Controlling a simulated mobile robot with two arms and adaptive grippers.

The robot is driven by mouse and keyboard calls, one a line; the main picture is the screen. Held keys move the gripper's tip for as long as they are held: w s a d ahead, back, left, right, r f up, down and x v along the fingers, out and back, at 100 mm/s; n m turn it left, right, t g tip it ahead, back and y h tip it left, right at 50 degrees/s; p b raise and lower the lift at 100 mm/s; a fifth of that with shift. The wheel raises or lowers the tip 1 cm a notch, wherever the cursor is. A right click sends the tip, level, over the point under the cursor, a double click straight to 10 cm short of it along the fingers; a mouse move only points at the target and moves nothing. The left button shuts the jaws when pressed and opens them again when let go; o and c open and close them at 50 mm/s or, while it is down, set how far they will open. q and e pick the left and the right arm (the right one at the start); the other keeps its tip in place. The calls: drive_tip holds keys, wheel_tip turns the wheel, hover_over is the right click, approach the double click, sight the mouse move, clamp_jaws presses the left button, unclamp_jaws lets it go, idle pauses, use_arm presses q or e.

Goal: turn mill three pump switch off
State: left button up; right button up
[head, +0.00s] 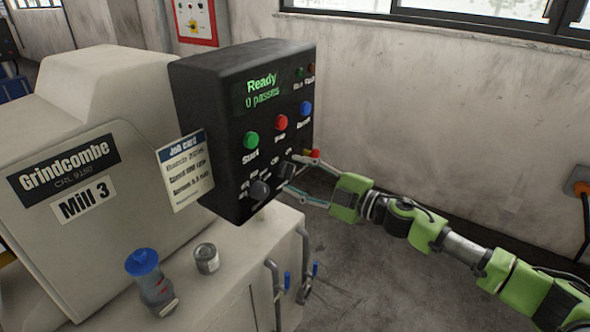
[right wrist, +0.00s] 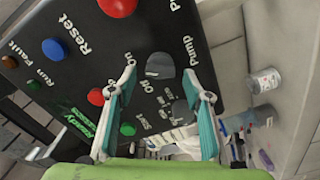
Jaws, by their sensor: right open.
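The Mill 3 control panel (head: 245,125) is a black box with lit text "Ready, 0 passes". Two dark knobs sit low on its face, the upper right one (head: 286,170) and the lower left one (head: 259,190). My right gripper (head: 302,172) is open at the upper right knob. In the right wrist view, a grey knob (right wrist: 160,67) next to the word "Pump" lies between the spread fingers, with "On" and "Off" lettered beside it. I cannot tell whether the fingers touch it or which way it points. A second knob (right wrist: 181,112) is further down. My left gripper is not in view.
Green (head: 251,140), red (head: 281,122) and blue (head: 306,108) buttons are above the knobs. A red button (head: 314,153) is close to the gripper. A job card (head: 186,172) hangs at the left. A blue-lidded jar (head: 148,275) and a tin (head: 207,258) stand below.

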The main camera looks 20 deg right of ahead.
drive_tip(key=shift+w+a, duration=0.4)
drive_tip(key=shift+w, duration=0.1)
drive_tip(key=c, duration=1.1)
drive_tip(key=shift+n, duration=0.3)
drive_tip(key=n, duration=0.5)
drive_tip(key=shift+f, duration=0.2)
drive_tip(key=n+b, duration=0.2)
drive_tip(key=n, duration=0.4)
drive_tip(key=shift+f, duration=0.1)
drive_tip(key=shift+n, duration=0.3)
